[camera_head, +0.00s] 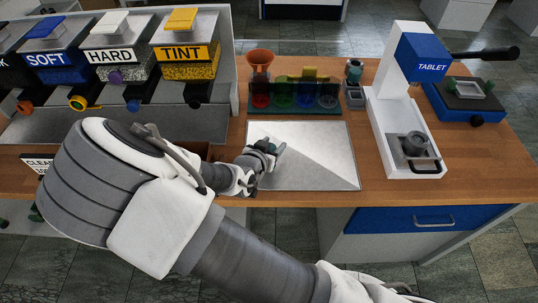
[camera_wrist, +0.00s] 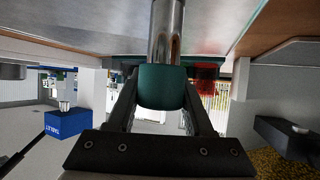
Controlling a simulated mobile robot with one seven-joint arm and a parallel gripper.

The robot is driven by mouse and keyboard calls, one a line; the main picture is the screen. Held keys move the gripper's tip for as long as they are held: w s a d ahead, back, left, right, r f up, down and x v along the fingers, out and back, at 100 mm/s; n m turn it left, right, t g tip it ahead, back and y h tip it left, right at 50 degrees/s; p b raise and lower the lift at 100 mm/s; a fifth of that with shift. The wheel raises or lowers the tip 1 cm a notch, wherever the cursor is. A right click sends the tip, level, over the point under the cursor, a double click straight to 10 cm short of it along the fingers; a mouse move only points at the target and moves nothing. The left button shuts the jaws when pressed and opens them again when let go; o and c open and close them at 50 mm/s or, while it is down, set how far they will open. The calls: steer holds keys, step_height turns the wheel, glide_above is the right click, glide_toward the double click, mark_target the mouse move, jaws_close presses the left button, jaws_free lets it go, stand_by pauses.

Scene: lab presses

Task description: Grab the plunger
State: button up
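My gripper (camera_head: 268,147) is over the metal plate at the middle of the bench. In the wrist view its two dark fingers (camera_wrist: 162,95) stand on either side of a teal block with a shiny metal rod, which looks to be the plunger (camera_wrist: 162,88). The fingers appear to press against the teal block, and the rod runs up out of the picture, towards the metal plate. In the head view only a small teal part shows at my gripper; the rest is hidden. Another small teal-topped piece (camera_head: 354,70) stands at the back, right of the coloured cups.
The metal plate (camera_head: 320,165) is otherwise bare. Behind it are a rack of coloured cups (camera_head: 295,95) and an orange funnel (camera_head: 260,60). The white and blue tablet press (camera_head: 385,120) stands right, a blue box (camera_head: 470,100) beyond it. Labelled dispensers (camera_head: 185,55) stand left.

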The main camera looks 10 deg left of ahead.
jaws_close()
steer(key=shift+r, duration=0.1)
